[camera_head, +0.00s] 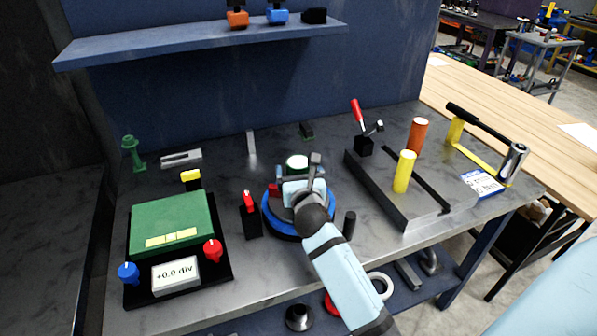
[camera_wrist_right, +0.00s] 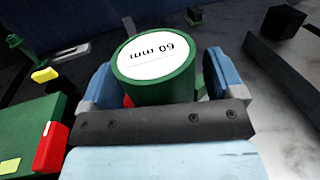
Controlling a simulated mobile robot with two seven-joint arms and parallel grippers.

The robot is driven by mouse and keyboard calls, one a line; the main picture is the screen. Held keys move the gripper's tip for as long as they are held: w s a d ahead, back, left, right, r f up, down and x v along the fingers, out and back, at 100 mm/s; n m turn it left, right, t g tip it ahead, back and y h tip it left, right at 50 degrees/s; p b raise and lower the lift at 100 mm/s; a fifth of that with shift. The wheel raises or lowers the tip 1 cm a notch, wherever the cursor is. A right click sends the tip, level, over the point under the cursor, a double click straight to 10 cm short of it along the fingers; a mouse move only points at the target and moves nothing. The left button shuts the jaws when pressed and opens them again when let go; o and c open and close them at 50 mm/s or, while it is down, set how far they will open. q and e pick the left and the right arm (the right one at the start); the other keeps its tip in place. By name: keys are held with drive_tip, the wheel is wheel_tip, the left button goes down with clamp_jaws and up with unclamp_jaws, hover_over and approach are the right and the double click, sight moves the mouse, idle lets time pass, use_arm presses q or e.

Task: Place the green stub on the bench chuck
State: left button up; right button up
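The green stub (camera_wrist_right: 155,75) is a short upright cylinder with a white top marked 60 mm. In the head view its white top (camera_head: 297,161) shows just beyond my right gripper (camera_head: 298,182). The bench chuck (camera_head: 270,222) is a round blue-rimmed fixture on the bench, largely covered by my right gripper and wrist. In the wrist view my right gripper's blue fingers stand on either side of the stub, with narrow gaps visible beside it. The stub's foot is hidden, so its contact with the chuck cannot be told. My left gripper is out of view.
A green box with a +0.0 div display (camera_head: 176,275) stands left. A red-topped black post (camera_head: 250,217) and a dark peg (camera_head: 349,224) flank the chuck. A blue shelf (camera_head: 200,42) hangs behind.

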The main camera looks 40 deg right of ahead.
drive_tip(key=shift+r, duration=0.2)
drive_tip(key=v, duration=1.2)
drive_tip(key=shift+b, duration=0.3)
